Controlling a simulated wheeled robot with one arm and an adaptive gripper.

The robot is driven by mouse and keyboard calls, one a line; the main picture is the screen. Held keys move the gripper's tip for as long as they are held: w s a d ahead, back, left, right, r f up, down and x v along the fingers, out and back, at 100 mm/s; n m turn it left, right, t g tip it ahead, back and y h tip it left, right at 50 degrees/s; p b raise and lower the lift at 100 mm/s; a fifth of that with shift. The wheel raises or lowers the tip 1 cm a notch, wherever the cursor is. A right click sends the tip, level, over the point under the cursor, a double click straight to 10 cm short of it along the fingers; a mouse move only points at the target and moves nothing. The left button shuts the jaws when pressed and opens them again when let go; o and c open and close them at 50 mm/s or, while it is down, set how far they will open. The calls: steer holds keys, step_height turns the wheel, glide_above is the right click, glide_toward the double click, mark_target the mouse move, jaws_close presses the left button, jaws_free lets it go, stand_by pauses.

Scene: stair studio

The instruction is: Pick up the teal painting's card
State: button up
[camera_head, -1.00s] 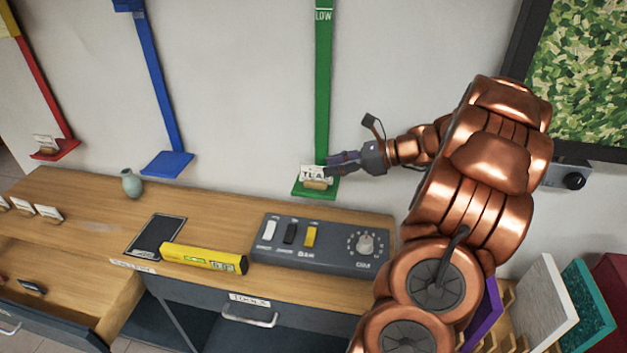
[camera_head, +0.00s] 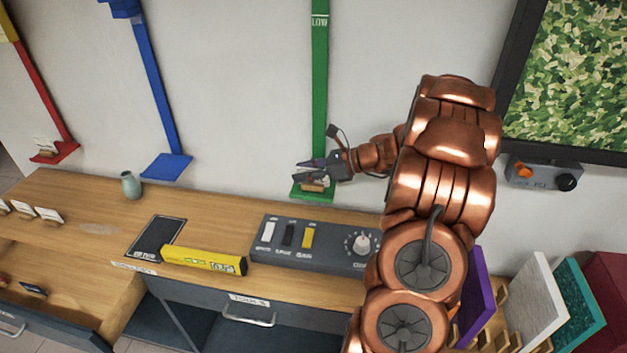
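The teal painting's card (camera_head: 325,183) is a small white card in a wooden holder (camera_head: 313,188). It stands on the small green shelf (camera_head: 300,195) at the foot of the green wall strip. In the earlier view its lettering starts "TEA"; now my fingers cover most of its face. My gripper (camera_head: 306,171) reaches in from the right, with its fingers spread apart at the card. I cannot tell whether the fingers touch it. The teal painting (camera_head: 583,305) leans in the rack at the lower right.
A grey switch panel (camera_head: 270,252) with a dial stands on the wooden counter below. A yellow level (camera_head: 203,259) and a green vase (camera_head: 131,184) are to the left. Red (camera_head: 62,153) and blue (camera_head: 167,166) shelves hang further left. A framed green picture (camera_head: 570,80) is at right.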

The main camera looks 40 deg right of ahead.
jaws_close()
stand_by(0.5)
steer(key=shift+r+b, duration=0.65)
steer(key=shift+r, duration=1.15)
steer(key=s+a+r+b, duration=0.1)
steer(key=s+a+b, duration=0.2)
steer(key=s+a, duration=0.6)
steer(key=a, duration=0.3)
steer(key=shift+s+a+r+b, duration=0.2)
steer(key=shift+s+a+b, duration=0.1)
steer(key=shift+s, duration=0.1)
